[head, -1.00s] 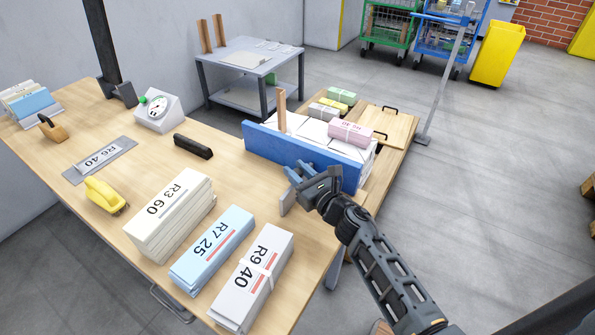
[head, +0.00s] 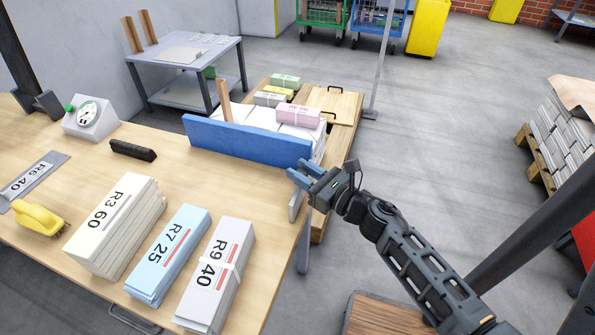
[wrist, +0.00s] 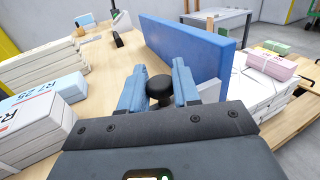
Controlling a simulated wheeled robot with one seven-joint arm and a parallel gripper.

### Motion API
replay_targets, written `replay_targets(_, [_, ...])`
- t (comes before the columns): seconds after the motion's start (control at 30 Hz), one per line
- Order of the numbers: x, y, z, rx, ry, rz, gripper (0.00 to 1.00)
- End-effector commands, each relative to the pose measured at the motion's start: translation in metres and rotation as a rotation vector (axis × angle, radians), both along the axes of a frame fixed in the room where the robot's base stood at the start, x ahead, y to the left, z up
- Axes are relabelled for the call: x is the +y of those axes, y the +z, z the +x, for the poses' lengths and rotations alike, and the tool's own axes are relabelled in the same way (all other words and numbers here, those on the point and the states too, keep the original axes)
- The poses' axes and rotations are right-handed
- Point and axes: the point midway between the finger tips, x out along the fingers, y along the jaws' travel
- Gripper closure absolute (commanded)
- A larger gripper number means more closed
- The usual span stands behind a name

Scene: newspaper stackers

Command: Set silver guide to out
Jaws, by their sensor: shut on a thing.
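My gripper (head: 304,174) is at the right edge of the wooden table, near the right end of the blue board. In the wrist view its two blue fingers (wrist: 160,92) are closed around a round black knob (wrist: 160,88). In the head view a small upright light-grey plate, seemingly the silver guide (head: 296,206), shows just below the fingers at the table edge. The join between knob and plate is hidden by my gripper.
The blue board (head: 245,142) stands upright before white stacks and small bundles. Paper stacks R3 60 (head: 118,222), R7 25 (head: 170,255) and R9 40 (head: 217,275) lie left of my gripper. Open floor (head: 440,150) is to the right.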

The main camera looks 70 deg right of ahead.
Motion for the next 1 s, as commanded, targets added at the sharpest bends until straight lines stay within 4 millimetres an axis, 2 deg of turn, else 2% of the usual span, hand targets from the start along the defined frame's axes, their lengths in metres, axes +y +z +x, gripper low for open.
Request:
replay_targets(0.03, [-0.001,0.004,-0.003,-0.003,-0.003,-0.002,1.00])
replay_targets(0.07, [-0.001,0.004,-0.003,-0.003,-0.004,-0.002,0.67])
replay_targets(0.27, [-0.001,0.003,-0.002,-0.001,-0.004,-0.002,0.48])
replay_targets(0.57, [0.001,0.000,-0.006,0.001,-0.004,0.000,0.48])
replay_targets(1.0, [0.025,0.000,-0.065,0.001,-0.005,-0.001,0.48])
